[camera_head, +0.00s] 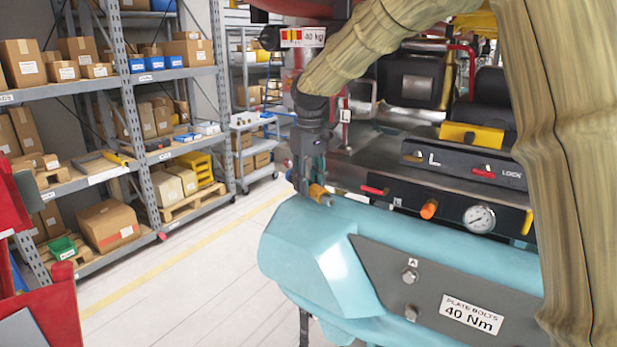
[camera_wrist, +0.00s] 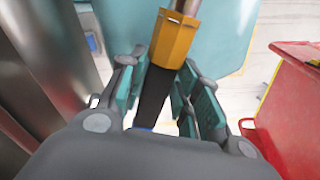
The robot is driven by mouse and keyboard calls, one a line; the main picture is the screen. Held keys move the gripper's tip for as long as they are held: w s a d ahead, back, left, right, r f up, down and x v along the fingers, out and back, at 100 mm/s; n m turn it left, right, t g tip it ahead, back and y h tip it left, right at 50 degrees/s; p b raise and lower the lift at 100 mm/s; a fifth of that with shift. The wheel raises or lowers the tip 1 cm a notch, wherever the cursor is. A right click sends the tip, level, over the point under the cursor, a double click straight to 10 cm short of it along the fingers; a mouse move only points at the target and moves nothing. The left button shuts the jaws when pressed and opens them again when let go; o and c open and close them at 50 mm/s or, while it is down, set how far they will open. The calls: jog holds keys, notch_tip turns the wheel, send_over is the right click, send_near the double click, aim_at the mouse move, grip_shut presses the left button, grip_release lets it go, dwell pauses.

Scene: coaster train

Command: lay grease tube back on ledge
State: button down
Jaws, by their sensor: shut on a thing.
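My gripper (camera_head: 313,188) is shut on a slim tool-like thing, which I take to be the grease tube (camera_wrist: 154,95). In the wrist view it has a dark body between the fingers, a yellow-orange collar and a metal tip pointing away from me. In the head view its orange collar (camera_head: 318,191) shows at the fingertips, just above the teal nose cover (camera_head: 315,235) of the train. I cannot tell whether it touches the cover. Which surface is the ledge is not clear; a grey metal shelf (camera_head: 345,168) lies right of the gripper.
A dark panel with a pressure gauge (camera_head: 479,218), red levers and an orange knob stands right of the gripper. A red cart (camera_wrist: 293,110) is at the right in the wrist view. Racks of boxes (camera_head: 108,225) stand at the left, with clear floor between.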

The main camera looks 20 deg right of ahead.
jog(key=shift+w+f, duration=0.4)
jog(key=shift+f, duration=0.1)
jog(key=shift+s+r, duration=0.15)
jog(key=shift+s, duration=0.2)
jog(key=c, duration=1)
grip_release()
jog(key=shift+w+f, duration=0.2)
jog(key=shift+f, duration=0.05)
jog(key=shift+c, duration=0.2)
jog(key=shift+r, duration=0.1)
jog(key=shift+s, duration=0.15)
jog(key=shift+r, duration=0.1)
jog(key=shift+w+r+b, duration=0.2)
jog(key=shift+r+b, duration=0.2)
jog(key=shift+r, duration=0.15)
notch_tip(320, 180, up, 11)
jog(key=b, duration=0.3)
jog(key=shift+s+b, duration=0.25)
jog(key=shift+b, duration=0.05)
